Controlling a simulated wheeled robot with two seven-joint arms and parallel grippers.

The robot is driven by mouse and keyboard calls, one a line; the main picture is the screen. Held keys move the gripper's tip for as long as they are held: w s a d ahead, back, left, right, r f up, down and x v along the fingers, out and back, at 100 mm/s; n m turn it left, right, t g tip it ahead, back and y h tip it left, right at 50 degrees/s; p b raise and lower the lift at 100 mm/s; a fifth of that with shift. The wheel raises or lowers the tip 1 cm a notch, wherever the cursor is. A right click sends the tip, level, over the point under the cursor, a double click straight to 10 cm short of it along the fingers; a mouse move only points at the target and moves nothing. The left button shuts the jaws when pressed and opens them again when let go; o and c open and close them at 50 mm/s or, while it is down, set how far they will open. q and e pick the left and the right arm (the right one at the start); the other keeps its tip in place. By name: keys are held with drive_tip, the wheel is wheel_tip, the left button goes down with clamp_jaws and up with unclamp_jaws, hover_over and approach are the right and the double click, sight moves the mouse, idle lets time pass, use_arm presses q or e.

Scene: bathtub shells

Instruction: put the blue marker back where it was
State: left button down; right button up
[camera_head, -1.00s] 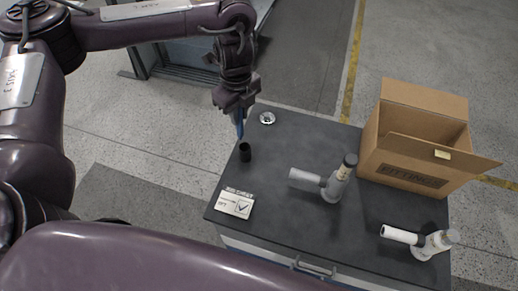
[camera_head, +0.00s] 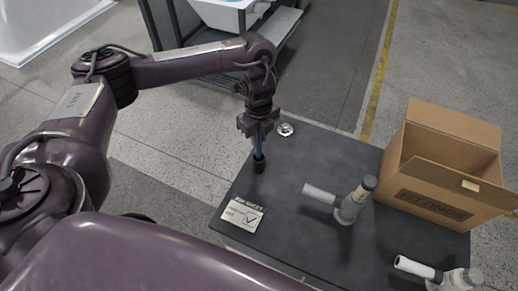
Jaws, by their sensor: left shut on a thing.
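My left gripper (camera_head: 258,130) is shut on the blue marker and points down above the left part of the dark table top. The blue marker (camera_head: 258,146) is upright between the fingers; its upper part is hidden by them. Its lower end meets the mouth of a small black cup (camera_head: 258,165) that stands on the table. Whether the tip is inside the cup or just over its rim is hard to tell. My right gripper is not in view.
A check card (camera_head: 243,215) lies near the table's (camera_head: 300,210) front left edge. A round metal drain piece (camera_head: 285,129) lies behind the cup. Grey and white pipe fittings (camera_head: 350,206) stand to the right, near an open cardboard box (camera_head: 437,205).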

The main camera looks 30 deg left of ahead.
sight(259, 148)
use_arm(q)
drive_tip(key=shift+f, duration=0.9)
wheel_tip(259, 148, down, 3)
drive_tip(key=shift+f+b, duration=0.2)
drive_tip(key=shift+b, duration=0.55)
drive_tip(key=shift+f, duration=0.2)
drive_tip(key=c, duration=1.3)
unclamp_jaws()
drive_tip(key=shift+f, duration=0.1)
drive_tip(key=shift+c, duration=0.2)
